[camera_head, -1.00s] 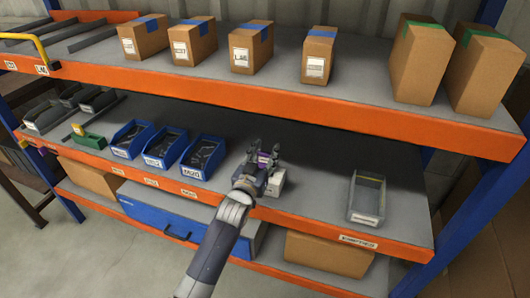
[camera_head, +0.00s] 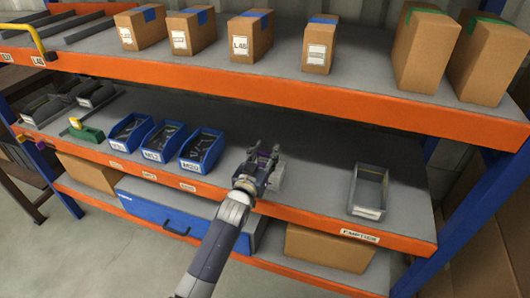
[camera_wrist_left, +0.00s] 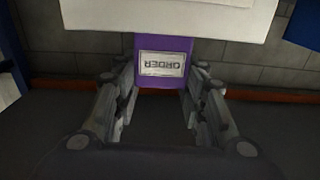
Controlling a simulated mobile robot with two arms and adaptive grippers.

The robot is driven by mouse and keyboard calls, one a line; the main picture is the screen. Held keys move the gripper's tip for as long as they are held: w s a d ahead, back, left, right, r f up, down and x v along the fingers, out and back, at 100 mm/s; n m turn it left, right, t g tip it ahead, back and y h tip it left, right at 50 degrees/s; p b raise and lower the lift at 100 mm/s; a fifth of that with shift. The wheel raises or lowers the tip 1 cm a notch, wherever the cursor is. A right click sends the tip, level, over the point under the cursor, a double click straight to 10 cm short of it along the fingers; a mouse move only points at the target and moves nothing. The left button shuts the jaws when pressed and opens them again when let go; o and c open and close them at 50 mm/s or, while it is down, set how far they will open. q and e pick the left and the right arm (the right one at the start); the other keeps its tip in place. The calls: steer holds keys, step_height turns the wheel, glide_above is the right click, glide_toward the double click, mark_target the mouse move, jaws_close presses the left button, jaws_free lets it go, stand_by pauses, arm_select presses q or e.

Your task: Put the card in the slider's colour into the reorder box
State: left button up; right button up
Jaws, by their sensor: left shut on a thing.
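My left gripper (camera_head: 266,163) is over the middle shelf, right of the blue bins, its fingers closed on a purple card (camera_wrist_left: 158,84). In the left wrist view the card's white label shows upside down and reads "ORDER". I cannot clearly make out the slider. My right gripper is out of view.
Several blue bins (camera_head: 201,151) stand in a row on the middle shelf. A grey empty bin (camera_head: 368,190) stands at the right, with bare shelf between it and the gripper. The upper shelf's orange beam (camera_head: 270,89) runs above. Cardboard boxes (camera_head: 249,38) stand on the upper shelf.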

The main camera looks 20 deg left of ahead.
arm_select(q)
steer(key=shift+f, duration=0.45)
steer(key=o, duration=1.1)
steer(key=shift+s, duration=0.1)
steer(key=s, duration=1.2)
steer(key=shift+a+r, duration=0.1)
steer(key=shift+a, duration=0.1)
